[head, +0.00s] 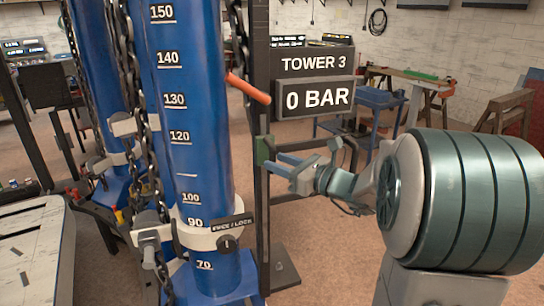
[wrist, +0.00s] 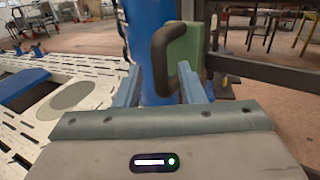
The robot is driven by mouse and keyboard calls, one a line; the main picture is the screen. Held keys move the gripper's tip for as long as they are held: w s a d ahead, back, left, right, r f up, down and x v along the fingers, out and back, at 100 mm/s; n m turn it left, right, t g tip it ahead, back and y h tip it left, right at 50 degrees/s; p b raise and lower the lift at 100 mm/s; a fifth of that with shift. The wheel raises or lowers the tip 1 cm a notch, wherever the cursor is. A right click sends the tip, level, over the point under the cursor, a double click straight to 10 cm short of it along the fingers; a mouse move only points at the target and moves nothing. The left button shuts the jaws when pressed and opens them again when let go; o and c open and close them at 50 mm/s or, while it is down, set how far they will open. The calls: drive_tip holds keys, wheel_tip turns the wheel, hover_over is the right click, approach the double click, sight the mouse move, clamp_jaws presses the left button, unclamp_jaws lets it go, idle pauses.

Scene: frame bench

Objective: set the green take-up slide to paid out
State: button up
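The green take-up slide (head: 264,150) is a small upright block on the dark post in the middle of the head view. In the wrist view it is a green block (wrist: 186,48) with a dark D-shaped handle (wrist: 158,58) facing me. My gripper (head: 277,164) reaches in from the right, level with the slide. In the wrist view my gripper's two blue fingers (wrist: 160,72) stand apart, with the handle's lower part showing between them. I see a gap on the left finger's side; contact on the right is unclear. The slide's scale or end marks are not visible.
A blue cylinder (head: 190,90) with a number scale and hanging chains stands left of the post. An orange-red lever (head: 248,88) sticks out above the slide. A sign reads TOWER 3, with 0 BAR (head: 317,97) below. A pale slotted bench (wrist: 85,120) lies left in the wrist view.

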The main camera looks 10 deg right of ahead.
drive_tip(key=shift+x, duration=1.5)
